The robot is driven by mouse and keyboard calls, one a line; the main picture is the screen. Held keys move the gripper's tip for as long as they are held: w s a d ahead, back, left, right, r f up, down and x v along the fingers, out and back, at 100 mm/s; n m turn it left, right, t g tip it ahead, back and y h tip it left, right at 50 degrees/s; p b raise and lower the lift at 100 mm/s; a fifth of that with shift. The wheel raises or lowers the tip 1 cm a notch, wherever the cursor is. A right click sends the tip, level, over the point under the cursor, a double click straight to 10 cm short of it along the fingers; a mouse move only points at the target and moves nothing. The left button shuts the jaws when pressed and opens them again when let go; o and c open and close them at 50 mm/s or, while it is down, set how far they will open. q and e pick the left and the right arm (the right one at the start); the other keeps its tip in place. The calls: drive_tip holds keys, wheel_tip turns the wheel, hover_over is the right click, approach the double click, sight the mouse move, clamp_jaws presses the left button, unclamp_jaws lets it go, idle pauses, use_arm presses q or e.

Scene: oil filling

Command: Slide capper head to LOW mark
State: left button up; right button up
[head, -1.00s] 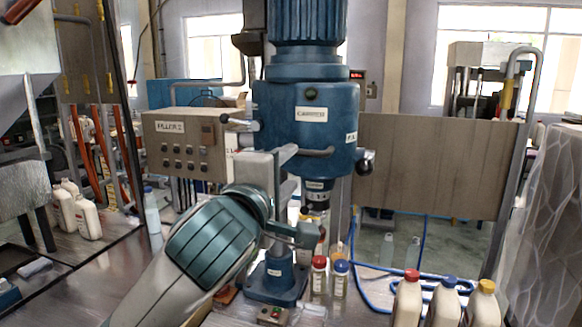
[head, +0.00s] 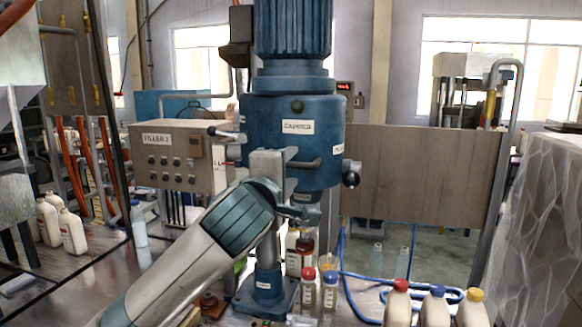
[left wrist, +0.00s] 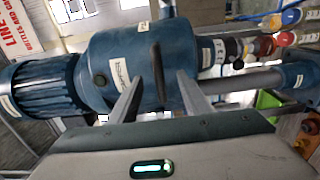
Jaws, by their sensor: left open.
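The capper head (head: 290,135) is a large blue cylinder with a "CAPPER" label, below a ribbed blue motor (head: 292,28). It also shows on its side in the left wrist view (left wrist: 112,52). A dark horizontal handle (head: 306,163) sticks out of its front. My left gripper (head: 293,168) is open at this handle. In the left wrist view the two grey fingers (left wrist: 160,82) stand on either side of the dark handle (left wrist: 157,70), with gaps showing. A white strip with a red mark (head: 220,177) stands left of the head; I cannot read a LOW mark. My right gripper is not in view.
A column on a blue base (head: 267,290) stands below the head. Small bottles (head: 308,288) stand beside it, and larger cream bottles (head: 435,310) stand at front right. A control box (head: 172,158) is at left. A black-knobbed lever (head: 350,178) is at the head's right.

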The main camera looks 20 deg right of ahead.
use_arm(q)
drive_tip(key=shift+x, duration=0.8)
clamp_jaws()
drive_tip(key=shift+f, duration=0.15)
